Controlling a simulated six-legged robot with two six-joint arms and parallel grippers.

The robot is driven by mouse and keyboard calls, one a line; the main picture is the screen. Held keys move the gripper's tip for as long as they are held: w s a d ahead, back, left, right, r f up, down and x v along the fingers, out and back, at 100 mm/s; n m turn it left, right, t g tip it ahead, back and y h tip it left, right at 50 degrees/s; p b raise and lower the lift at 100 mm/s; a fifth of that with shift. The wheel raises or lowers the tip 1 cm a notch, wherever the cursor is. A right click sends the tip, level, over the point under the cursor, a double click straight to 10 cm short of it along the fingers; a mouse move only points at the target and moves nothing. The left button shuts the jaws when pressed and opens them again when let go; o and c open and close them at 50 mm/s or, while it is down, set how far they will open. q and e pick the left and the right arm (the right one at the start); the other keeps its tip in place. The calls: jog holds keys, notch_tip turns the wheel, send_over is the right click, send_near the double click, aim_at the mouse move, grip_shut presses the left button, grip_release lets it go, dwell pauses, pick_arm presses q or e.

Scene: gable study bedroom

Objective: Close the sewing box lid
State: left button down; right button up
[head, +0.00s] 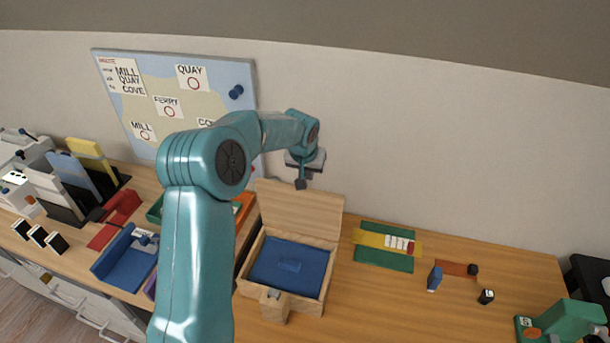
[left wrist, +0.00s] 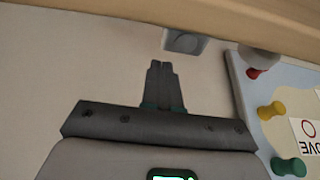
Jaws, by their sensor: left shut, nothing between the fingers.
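The sewing box is a light wooden box (head: 318,305) on the desk, with a blue interior and a block at its front. Its lid (head: 300,212) is open, standing nearly upright at the back of the box. My left gripper (head: 301,184) is shut and empty, pointing down close to the lid's upper edge; whether it touches the lid cannot be told. In the left wrist view the closed fingers (left wrist: 163,72) show against the pale wall. My left arm hides part of the desk left of the box. My right gripper is not in view.
A map board (head: 220,85) leans on the wall behind. A blue tray (head: 120,265) and upright folders stand left. A green mat with a yellow strip (head: 372,238) lies right of the box, near small bottles (head: 434,279). The desk front right of the box is clear.

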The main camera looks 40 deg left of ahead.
aim_at(301, 207)
pick_arm(q)
jog(key=s, duration=0.1)
jog(key=s+d, duration=0.1)
jog(key=s, duration=0.1)
jog(key=shift+d, duration=0.25)
